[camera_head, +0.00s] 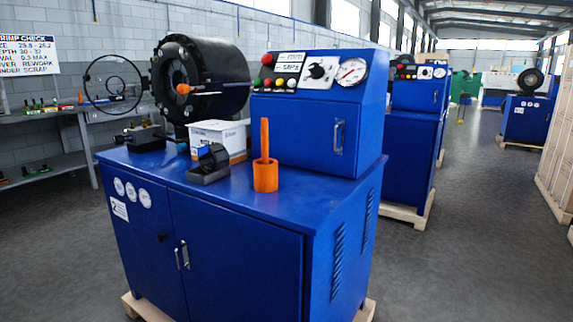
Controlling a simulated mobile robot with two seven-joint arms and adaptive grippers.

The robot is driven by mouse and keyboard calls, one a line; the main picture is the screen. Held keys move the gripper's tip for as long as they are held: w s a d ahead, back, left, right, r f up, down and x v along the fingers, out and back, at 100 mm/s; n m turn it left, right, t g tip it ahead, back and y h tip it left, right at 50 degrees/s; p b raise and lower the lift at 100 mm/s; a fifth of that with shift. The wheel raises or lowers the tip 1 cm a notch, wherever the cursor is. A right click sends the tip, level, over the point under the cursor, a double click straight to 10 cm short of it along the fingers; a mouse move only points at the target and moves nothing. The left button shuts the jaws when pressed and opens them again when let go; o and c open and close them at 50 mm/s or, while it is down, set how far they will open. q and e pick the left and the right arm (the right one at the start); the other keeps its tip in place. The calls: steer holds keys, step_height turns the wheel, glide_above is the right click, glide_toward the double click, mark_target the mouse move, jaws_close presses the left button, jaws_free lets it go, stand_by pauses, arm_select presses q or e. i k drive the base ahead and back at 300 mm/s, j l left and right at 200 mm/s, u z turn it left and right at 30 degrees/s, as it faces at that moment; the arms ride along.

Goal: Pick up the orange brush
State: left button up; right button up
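An orange stick-like handle (265,138) stands upright in an orange cup (266,178) on the blue cabinet top, right of centre. It may be the orange brush; its lower end is hidden in the cup. A second orange handle (183,88) with a thin rod to its right shows in front of the large black crimper head (205,75); I cannot tell whether it is a brush. Neither of my grippers is in view.
The cup stands on the blue cabinet (330,200), near its front edge. Left of it are a grey tray (208,175) with a black part (212,157), a white box (217,135) and a dark block (145,138). A control box (305,130) rises behind. Open grey floor lies right.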

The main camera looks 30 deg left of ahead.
mark_target(264, 131)
steer(key=l+u, duration=0.3)
steer(key=u, duration=0.2)
steer(key=k+l+u, duration=0.1)
steer(key=l+u, duration=0.2)
steer(key=u, duration=0.15)
